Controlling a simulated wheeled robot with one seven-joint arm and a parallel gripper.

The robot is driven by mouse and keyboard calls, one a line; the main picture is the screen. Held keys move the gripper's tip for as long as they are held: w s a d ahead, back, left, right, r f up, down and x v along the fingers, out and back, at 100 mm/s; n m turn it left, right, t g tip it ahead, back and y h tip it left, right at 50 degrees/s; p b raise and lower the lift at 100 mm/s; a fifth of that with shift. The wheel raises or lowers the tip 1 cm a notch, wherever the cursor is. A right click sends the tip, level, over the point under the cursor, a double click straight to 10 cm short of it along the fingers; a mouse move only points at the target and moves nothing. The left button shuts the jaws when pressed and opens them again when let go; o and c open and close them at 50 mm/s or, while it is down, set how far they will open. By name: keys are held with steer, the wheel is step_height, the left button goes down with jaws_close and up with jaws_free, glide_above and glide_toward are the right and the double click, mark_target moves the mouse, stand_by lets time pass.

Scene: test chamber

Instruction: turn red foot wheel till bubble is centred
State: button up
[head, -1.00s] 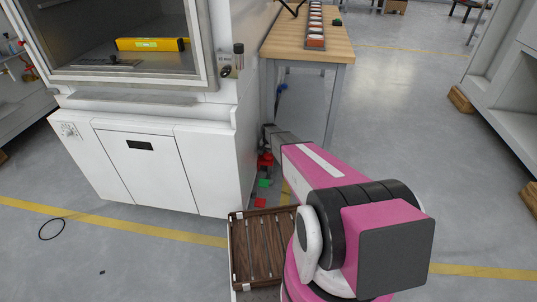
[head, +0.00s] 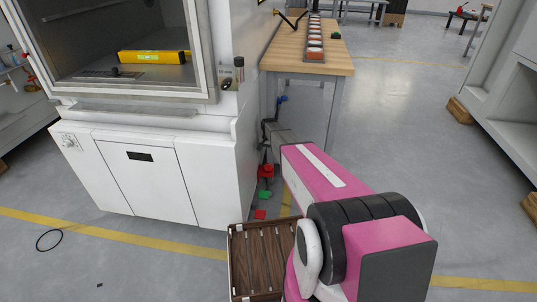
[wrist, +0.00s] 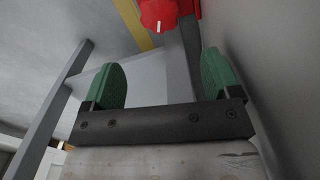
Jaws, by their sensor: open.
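The red foot wheel (head: 266,171) is low beside the right side of the white cabinet in the head view. In the wrist view the red wheel (wrist: 158,13) is at the top edge, partly cut off, with a white mark on it. My gripper (wrist: 161,68) is open, its two green fingers apart and nothing between them. The wheel is beyond the fingertips, roughly in line with the gap. A yellow spirit level (head: 153,57) lies inside the chamber. Its vial is green; the bubble's place is too small to tell.
The white cabinet (head: 150,170) stands close left of my arm. A wooden-topped table (head: 300,60) with a row of round items is behind, its leg close by. A green piece (head: 264,194) and a red piece (head: 260,214) show below the wheel. A brown slatted tray (head: 236,270) is nearer.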

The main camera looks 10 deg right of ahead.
steer(key=n+t, duration=0.5)
steer(key=n, duration=0.1)
glide_toward(268, 166)
steer(key=x, duration=0.9)
steer(key=shift+w+d+f, duration=0.1)
steer(key=shift+w+f, duration=0.1)
steer(key=shift+w, duration=0.05)
steer(key=shift+g, duration=0.3)
steer(key=c, duration=0.9)
